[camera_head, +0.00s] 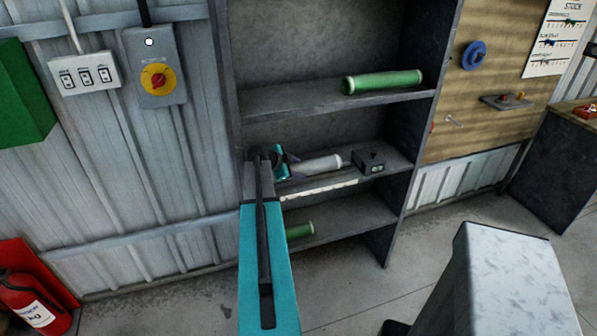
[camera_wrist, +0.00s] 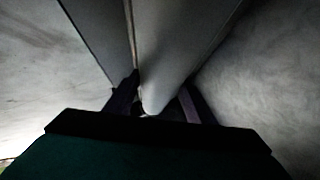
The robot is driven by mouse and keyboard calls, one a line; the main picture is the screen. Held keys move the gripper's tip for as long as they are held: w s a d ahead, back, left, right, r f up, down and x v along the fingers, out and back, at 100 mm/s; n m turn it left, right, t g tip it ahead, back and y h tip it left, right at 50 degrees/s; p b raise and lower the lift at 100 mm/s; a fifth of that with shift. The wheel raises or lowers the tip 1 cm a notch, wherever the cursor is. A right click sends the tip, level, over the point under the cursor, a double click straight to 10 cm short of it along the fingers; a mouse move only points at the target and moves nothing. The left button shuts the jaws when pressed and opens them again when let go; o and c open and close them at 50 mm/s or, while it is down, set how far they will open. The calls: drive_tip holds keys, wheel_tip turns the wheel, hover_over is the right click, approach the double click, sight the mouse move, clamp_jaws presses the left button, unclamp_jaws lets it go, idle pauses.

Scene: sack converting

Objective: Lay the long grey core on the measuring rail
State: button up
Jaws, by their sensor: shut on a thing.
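The grey core (camera_head: 316,164) lies along the middle shelf of the rack, its far end near a small dark box. My gripper (camera_head: 284,165) is at its left end, shut on it. In the wrist view the core (camera_wrist: 170,50) runs away from me between the two dark fingers of my gripper (camera_wrist: 157,98). My teal arm hides part of the shelf's left side. A pale strip with marks (camera_head: 320,187) runs along the front edge of the middle shelf. I cannot tell whether it is the measuring rail.
The small dark box (camera_head: 369,161) stands on the middle shelf. A green core (camera_head: 382,82) lies on the shelf above, another (camera_head: 299,230) on the shelf below. The rack's right side panel (camera_head: 425,110) bounds the shelves. A grey metal-topped block (camera_head: 510,265) stands at the front right.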

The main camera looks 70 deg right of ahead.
drive_tip(key=shift+w+a+f, duration=0.15)
drive_tip(key=shift+w, duration=0.15)
drive_tip(key=o, duration=1.5)
drive_tip(key=shift+o, duration=0.2)
drive_tip(key=shift+s, duration=0.1)
